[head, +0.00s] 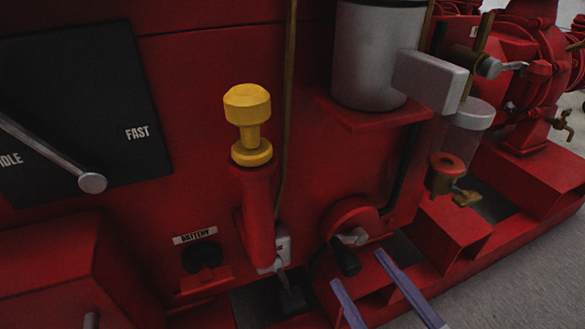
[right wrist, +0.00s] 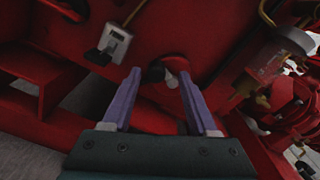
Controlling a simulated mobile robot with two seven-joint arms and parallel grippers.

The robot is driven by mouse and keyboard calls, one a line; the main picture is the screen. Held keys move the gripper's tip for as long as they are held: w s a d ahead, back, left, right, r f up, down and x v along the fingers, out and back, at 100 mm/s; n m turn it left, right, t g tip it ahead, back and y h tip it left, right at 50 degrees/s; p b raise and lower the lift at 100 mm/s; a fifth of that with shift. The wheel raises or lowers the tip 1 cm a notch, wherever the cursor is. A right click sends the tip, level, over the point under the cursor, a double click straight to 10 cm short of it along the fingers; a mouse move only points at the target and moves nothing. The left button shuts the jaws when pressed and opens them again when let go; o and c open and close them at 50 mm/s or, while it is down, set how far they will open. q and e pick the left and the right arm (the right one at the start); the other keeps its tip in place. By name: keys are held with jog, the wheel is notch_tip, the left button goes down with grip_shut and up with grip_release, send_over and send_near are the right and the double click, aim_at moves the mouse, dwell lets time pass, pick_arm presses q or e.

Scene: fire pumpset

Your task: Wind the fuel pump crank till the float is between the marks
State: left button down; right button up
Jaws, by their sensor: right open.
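The fuel pump crank has a round red hub (head: 350,217), a short grey arm and a black knob (head: 347,263) on the lower side of the red engine. My right gripper (head: 358,268) is open, its two purple fingers pointing at the crank. In the right wrist view the black knob (right wrist: 154,74) appears between the fingertips (right wrist: 160,71); I cannot tell how much depth separates them. A clear sight cup with a white cap (head: 468,125) stands to the upper right of the crank. I cannot make out the float or marks. My left gripper is not in view.
A yellow knob (head: 248,105) on a red post, a battery switch (head: 203,256) and a small light switch box (head: 280,253) are left of the crank. A grey canister (head: 372,55) is above it. A brass valve (head: 447,175) is to the right. Red base rails (head: 450,245) run below.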

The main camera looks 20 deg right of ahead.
jog(key=s, duration=0.5)
jog(key=shift+d+p, duration=0.2)
jog(key=shift+p, duration=0.1)
jog(key=shift+w, duration=0.1)
jog(key=w+a+r+n+g+y+p, duration=0.1)
jog(key=a+r+n+g+p, duration=0.35)
jog(key=r+p, duration=0.75)
jog(key=w+a+r+n+g+y+p, duration=0.1)
jog(key=r+n+y+p, duration=0.1)
jog(key=r+n+p, duration=0.8)
jog(key=w+a+r+n+g+y+p, duration=0.1)
jog(key=a+r+n+g+p, duration=0.2)
jog(key=r+p, duration=1.1)
jog(key=s+d+r+n+g+h+p, duration=0.25)
jog(key=d+r+n+p, duration=0.2)
jog(key=r+p, duration=0.85)
jog(key=s+d+r+n+g+h+p, duration=0.1)
jog(key=s+d+r+n+p, duration=0.3)
jog(key=r+p, duration=0.85)
jog(key=s+d+r+n+g+h+p, duration=0.25)
jog(key=r+n+p, duration=0.35)
jog(key=r+p, duration=0.7)
notch_tip(320, 180, up, 36)
jog(key=p, duration=3.1)
jog(key=shift+s+f+y+p, duration=0.2)
jog(key=shift+y+p, duration=0.1)
